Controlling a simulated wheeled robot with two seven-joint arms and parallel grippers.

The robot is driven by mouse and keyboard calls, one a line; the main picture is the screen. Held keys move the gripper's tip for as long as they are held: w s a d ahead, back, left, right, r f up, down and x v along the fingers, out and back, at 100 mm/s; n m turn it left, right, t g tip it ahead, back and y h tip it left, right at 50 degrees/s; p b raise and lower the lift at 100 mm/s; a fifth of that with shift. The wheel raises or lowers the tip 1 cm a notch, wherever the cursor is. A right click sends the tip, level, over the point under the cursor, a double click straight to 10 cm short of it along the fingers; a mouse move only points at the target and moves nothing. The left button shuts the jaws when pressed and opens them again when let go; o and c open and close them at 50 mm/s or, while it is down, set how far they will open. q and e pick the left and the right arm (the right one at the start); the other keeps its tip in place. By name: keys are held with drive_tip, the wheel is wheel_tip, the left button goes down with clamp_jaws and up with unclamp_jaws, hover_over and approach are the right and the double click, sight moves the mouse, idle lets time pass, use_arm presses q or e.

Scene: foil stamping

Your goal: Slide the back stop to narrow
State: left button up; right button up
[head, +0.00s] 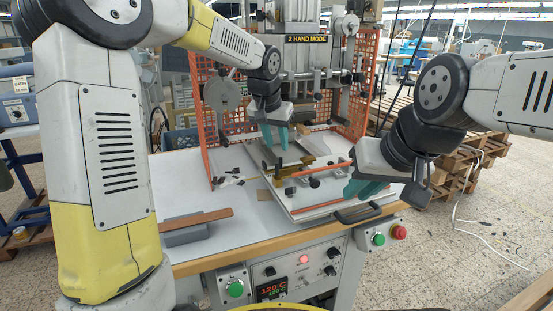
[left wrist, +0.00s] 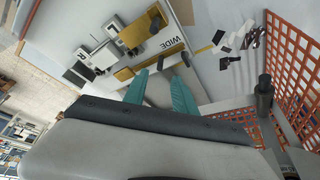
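The brass back stop (head: 294,168) lies across the white sliding bed of the stamping press. In the left wrist view, a brass bar (left wrist: 150,58) runs beside a black "WIDE" label (left wrist: 172,45), with a dark knob near it. My left gripper (head: 278,139) hangs under the press head, behind the brass parts. Its two teal fingers (left wrist: 160,90) are apart with nothing seen between them, and their tips point toward the brass bar. My right gripper (head: 362,188) is over the right front of the bed; its finger gap is unclear. The "narrow" marking cannot be read.
Orange mesh guards (head: 207,120) flank the press. A black handle (head: 357,214) sits at the bed's front edge. Small dark scraps (head: 228,181) lie left of the bed. A brown strip on a grey block (head: 190,233) is at the table's front left.

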sight(281, 158)
use_arm(q)
drive_tip(key=x, duration=0.7)
drive_tip(key=shift+w+f, duration=0.15)
drive_tip(key=shift+f, duration=0.2)
drive_tip(key=shift+c, duration=0.2)
clamp_jaws()
